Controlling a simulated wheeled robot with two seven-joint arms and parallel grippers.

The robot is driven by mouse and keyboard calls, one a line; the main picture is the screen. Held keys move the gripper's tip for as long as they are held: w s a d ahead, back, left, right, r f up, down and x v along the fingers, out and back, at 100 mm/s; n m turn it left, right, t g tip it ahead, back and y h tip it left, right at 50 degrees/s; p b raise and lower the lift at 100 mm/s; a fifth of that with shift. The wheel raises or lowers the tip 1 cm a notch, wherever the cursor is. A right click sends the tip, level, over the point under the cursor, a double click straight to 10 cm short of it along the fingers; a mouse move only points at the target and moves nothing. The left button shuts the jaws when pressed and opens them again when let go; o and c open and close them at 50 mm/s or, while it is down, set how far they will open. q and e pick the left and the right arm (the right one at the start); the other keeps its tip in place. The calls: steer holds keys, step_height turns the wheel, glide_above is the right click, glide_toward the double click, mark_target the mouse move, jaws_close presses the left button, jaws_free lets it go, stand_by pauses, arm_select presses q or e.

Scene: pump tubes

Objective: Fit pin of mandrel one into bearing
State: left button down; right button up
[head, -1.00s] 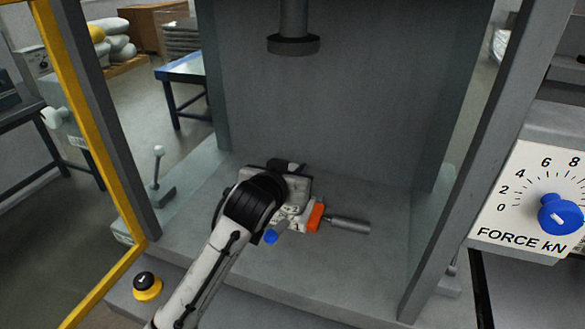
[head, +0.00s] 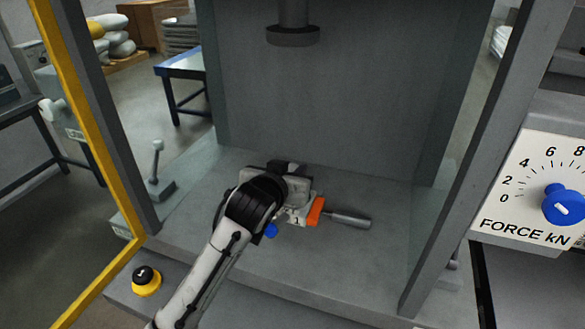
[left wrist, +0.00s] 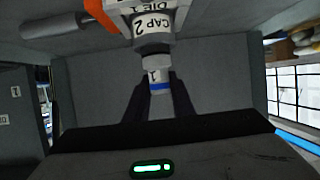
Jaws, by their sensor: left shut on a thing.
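A small white cylinder marked 1 with a blue band, mandrel one (left wrist: 156,74), stands between my left gripper's fingers (left wrist: 160,96) in the left wrist view. The gripper is shut on it. Its far end meets a white stepped part (left wrist: 152,28) marked CAP 2; I cannot tell whether its pin is inside or only against that part. In the head view my left wrist (head: 258,200) covers much of this, with a blue bit (head: 271,230) showing beside it. The bearing cannot be told apart. My right gripper is not in view.
An orange piece (head: 315,211) with a grey handle (head: 350,219) juts right from the fixture on the press bed. A dark press ram (head: 292,36) hangs above. Grey posts, side panels and a yellow frame (head: 92,130) bound the space. The bed's front right is clear.

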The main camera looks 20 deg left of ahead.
arm_select(q)
steer(key=shift+f, duration=0.1)
steer(key=c, duration=1.4)
jaws_free()
steer(key=shift+c, duration=0.2)
steer(key=v, duration=1)
steer(key=shift+s, duration=0.2)
